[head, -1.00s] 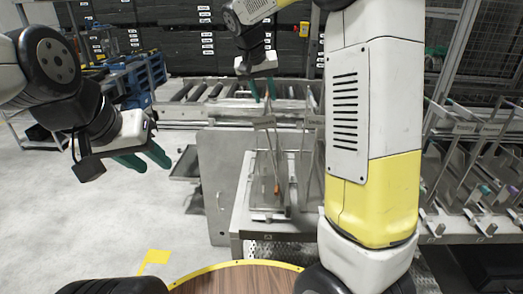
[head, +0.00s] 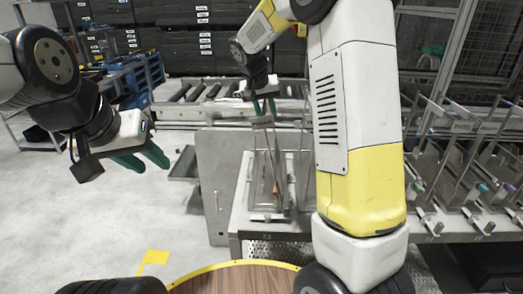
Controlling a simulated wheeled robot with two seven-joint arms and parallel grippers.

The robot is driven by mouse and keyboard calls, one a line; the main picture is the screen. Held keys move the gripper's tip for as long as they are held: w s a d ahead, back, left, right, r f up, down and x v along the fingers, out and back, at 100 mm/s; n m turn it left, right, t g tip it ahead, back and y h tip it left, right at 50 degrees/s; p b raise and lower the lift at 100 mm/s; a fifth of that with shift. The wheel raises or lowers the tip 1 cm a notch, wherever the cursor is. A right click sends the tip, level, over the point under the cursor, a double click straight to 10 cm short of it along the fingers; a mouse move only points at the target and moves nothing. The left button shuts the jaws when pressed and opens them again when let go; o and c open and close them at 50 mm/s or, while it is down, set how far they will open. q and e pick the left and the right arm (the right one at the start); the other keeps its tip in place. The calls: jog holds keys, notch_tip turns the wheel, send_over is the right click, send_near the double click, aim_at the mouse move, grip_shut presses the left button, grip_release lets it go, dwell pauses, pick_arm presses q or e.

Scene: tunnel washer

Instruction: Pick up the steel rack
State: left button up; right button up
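A steel rack (head: 268,213) with thin upright rods and a small plate at its top (head: 262,122) stands on a steel table; an orange piece shows low inside it. Whether the fingers touch the plate is too small to tell. My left gripper (head: 143,161) is open and empty, off to the left above the floor, well away from the rack.
The steel table (head: 240,222) has a tall grey panel (head: 213,180) on its left. A roller conveyor (head: 190,108) runs behind. Several similar racks (head: 465,170) stand at the right. My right arm hides part of the table. Open floor lies at left.

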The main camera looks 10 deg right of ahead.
grip_shut()
dwell(1.1)
jog(key=shift+w+r, duration=0.1)
jog(key=shift+r, duration=0.05)
